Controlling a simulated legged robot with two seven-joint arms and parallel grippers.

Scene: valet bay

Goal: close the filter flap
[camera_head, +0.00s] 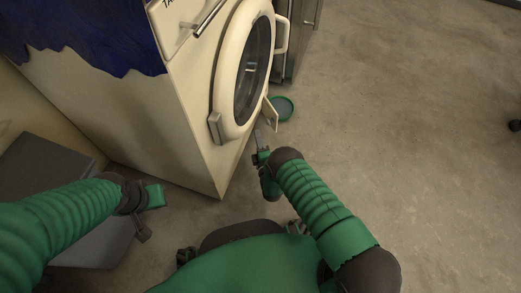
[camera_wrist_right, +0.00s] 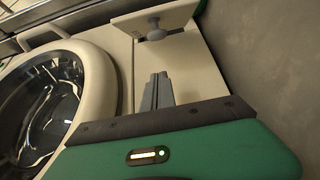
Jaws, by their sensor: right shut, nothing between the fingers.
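The cream washing machine (camera_head: 155,125) stands at the upper left in the head view. Its small cream filter flap (camera_head: 271,114) stands open, sticking out low on the front beside the round door. In the right wrist view the flap (camera_wrist_right: 180,17) is at the top, with a grey round knob in front of it. My right gripper (camera_head: 260,147) is just short of the flap on the near side. Its grey fingers (camera_wrist_right: 157,88) are together, empty, and appear apart from the flap. My left gripper (camera_head: 143,233) hangs near the grey box, its fingers too small to judge.
The round glass door (camera_head: 253,70) is on the machine's front. A green-rimmed round dish (camera_head: 283,109) lies on the floor just beyond the flap. A grey box (camera_head: 45,165) stands at the left. Dark blue cloth (camera_head: 90,35) covers the machine's top.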

